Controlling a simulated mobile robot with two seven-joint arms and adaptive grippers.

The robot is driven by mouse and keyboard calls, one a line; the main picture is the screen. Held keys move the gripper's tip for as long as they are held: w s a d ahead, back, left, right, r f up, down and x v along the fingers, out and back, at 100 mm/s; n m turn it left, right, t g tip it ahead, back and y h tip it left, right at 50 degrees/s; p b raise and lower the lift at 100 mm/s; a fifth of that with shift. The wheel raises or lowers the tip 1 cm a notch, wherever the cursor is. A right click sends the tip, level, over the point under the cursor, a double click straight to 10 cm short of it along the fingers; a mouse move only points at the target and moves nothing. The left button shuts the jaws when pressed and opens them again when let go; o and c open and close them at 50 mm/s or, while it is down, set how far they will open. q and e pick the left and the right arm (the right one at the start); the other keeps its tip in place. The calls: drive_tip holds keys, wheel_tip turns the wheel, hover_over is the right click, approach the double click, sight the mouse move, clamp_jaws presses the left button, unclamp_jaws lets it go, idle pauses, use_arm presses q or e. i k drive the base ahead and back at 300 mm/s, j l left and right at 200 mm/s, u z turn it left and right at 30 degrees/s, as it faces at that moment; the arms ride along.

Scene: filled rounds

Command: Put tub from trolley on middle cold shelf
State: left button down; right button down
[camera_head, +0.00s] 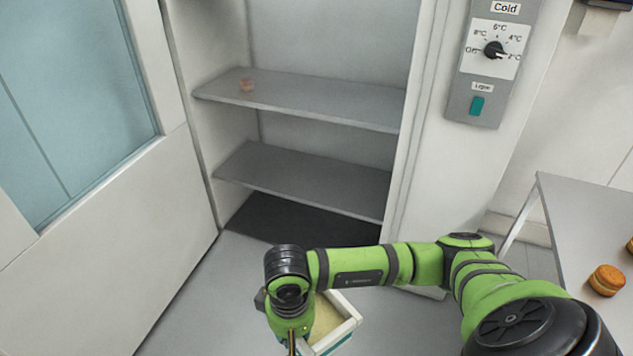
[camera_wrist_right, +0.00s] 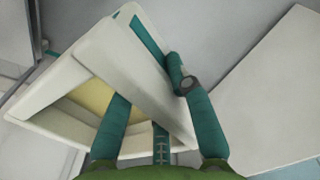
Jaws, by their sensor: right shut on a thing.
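The tub is a white, open-topped box with a teal stripe and a pale yellow inside; it shows low in the head view (camera_head: 347,328), partly hidden by my right arm. My right gripper (camera_wrist_right: 155,92) is shut on the tub's wall (camera_wrist_right: 125,75), one teal finger inside and one outside. The tub looks tilted in the wrist view. The open cold cabinet has an upper visible shelf (camera_head: 320,105) and a lower one (camera_head: 310,182) above a dark floor. The tub is in front of and below these shelves. My left gripper is out of view.
The lower shelf is bare. A cabinet door with a bluish pane (camera_head: 75,90) stands at left. A control panel (camera_head: 490,75) is at right. A grey table (camera_head: 575,205) holds round filled items (camera_head: 606,280).

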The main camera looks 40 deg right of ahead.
sight(309, 98)
drive_tip(key=i+l+z, duration=0.25)
drive_tip(key=i+z, duration=0.2)
drive_tip(key=i, duration=0.25)
drive_tip(key=i+z, duration=0.5)
drive_tip(key=i, duration=0.2)
